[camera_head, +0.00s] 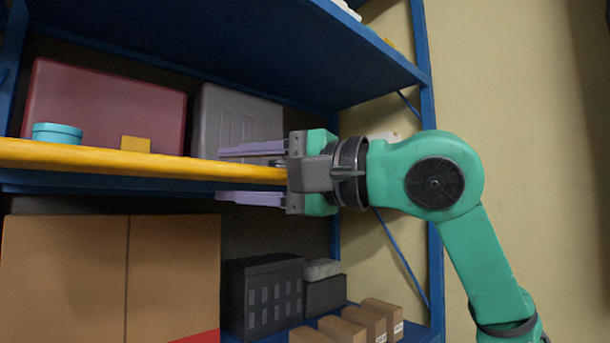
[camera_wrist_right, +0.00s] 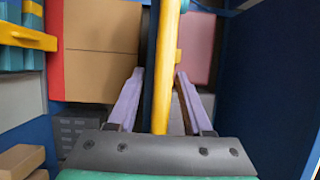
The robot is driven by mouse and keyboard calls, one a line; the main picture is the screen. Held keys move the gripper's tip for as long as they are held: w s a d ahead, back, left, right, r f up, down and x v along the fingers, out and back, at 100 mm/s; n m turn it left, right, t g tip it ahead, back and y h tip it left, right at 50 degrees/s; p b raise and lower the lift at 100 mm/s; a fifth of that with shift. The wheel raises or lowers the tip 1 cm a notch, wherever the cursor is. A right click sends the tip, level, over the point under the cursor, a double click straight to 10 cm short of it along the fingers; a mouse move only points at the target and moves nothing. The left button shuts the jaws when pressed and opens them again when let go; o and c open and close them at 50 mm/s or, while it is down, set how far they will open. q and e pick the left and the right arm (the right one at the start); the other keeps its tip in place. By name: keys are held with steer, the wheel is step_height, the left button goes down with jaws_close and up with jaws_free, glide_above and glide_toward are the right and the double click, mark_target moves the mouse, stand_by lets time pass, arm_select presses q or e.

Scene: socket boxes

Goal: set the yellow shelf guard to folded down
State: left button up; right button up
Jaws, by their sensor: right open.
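The yellow shelf guard (camera_head: 90,160) is a long bar running along the front of the middle blue shelf in the head view. A small yellow tab (camera_head: 136,144) sticks up from it. My right gripper (camera_head: 220,174) is open at the bar's right part, with one purple finger above the bar and one below. In the right wrist view the guard (camera_wrist_right: 163,60) runs between the two spread fingers, with visible space beside it. The bar's right end is hidden behind my gripper in the head view. My left gripper is not in view.
A dark red case (camera_head: 105,105), a grey case (camera_head: 235,115) and a turquoise round container (camera_head: 57,134) stand behind the guard. Below are a large cardboard box (camera_head: 60,270), a dark crate (camera_head: 262,295) and several small brown boxes (camera_head: 380,312). A blue upright (camera_head: 425,90) stands behind my arm.

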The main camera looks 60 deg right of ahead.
steer(key=s+b, duration=0.2)
steer(key=s, duration=1.2)
steer(key=shift+d+f, duration=0.4)
